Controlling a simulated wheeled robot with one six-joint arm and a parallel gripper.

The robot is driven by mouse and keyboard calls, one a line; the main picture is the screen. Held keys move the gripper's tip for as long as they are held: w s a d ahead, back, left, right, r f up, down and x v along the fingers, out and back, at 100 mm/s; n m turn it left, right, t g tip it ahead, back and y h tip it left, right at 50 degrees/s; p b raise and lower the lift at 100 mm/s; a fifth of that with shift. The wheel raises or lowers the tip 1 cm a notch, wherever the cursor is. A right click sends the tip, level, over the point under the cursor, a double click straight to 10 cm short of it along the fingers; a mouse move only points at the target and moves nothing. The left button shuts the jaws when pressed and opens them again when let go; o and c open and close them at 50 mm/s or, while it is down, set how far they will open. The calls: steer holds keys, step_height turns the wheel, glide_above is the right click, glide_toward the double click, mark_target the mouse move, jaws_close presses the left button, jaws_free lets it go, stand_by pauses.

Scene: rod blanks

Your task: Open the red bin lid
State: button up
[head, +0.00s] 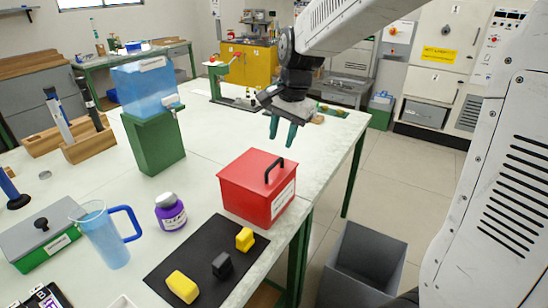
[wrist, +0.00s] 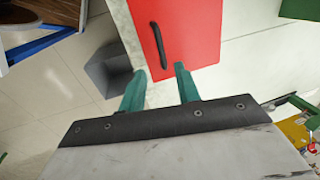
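The red bin (head: 258,194) stands on the near right part of the table with its red lid (head: 258,166) closed. A black bar handle (head: 274,171) sits on top of the lid. In the wrist view the lid (wrist: 188,30) fills the top middle, with the handle (wrist: 158,45) running up and down on it. My gripper (head: 283,134) is above and behind the bin, pointing down, with its green fingers apart and nothing between them. In the wrist view my gripper (wrist: 159,78) shows open fingertips just below the handle in the picture, apart from it.
A black mat (head: 205,270) with yellow and black blocks lies in front of the bin. A purple bottle (head: 170,212) and a blue pitcher (head: 105,235) stand to its left. A grey open bin (head: 362,268) is on the floor at right. The table behind the red bin is mostly clear.

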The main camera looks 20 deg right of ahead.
mark_target(274, 164)
steer(key=f, duration=0.5)
steer(key=w+a+f, duration=0.1)
steer(key=f, duration=0.1)
steer(key=shift+w+f, duration=0.1)
steer(key=shift+f, duration=0.1)
jaws_close()
steer(key=shift+a, duration=0.15)
